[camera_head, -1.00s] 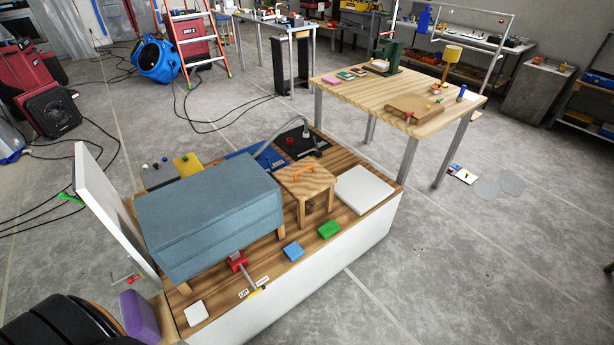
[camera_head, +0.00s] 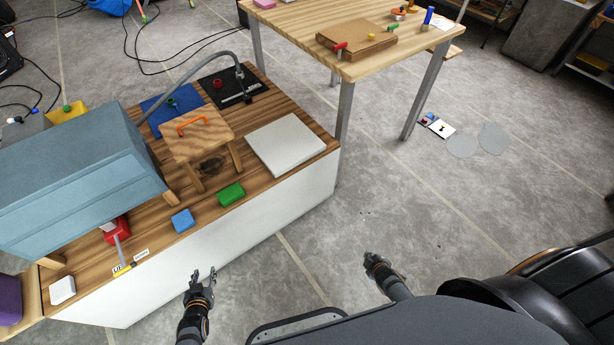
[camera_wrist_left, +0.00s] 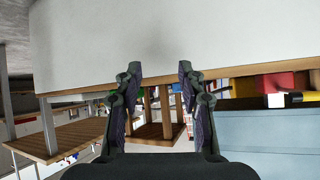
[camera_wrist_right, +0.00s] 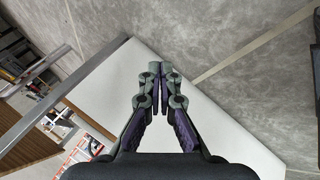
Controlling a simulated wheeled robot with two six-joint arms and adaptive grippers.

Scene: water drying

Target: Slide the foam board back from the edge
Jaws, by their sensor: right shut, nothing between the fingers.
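A flat white square slab (camera_head: 285,145), the likeliest foam board, lies on the wooden-topped bench (camera_head: 215,217) at its right end, near the front and right edges. Whether it overhangs an edge, I cannot tell. My left gripper (camera_head: 203,274) is in front of the bench's white side, empty; its spread fingers show in the left wrist view (camera_wrist_left: 157,85). My right gripper (camera_head: 372,262) is over the floor to the right of the bench, apart from the slab; its fingertips meet with nothing between them in the right wrist view (camera_wrist_right: 154,68).
On the bench stand a small wooden stool (camera_head: 197,135), a blue-grey box (camera_head: 75,180), a green block (camera_head: 230,194) and a blue block (camera_head: 183,220). A wooden table (camera_head: 300,25) with a brown board (camera_head: 355,40) stands behind.

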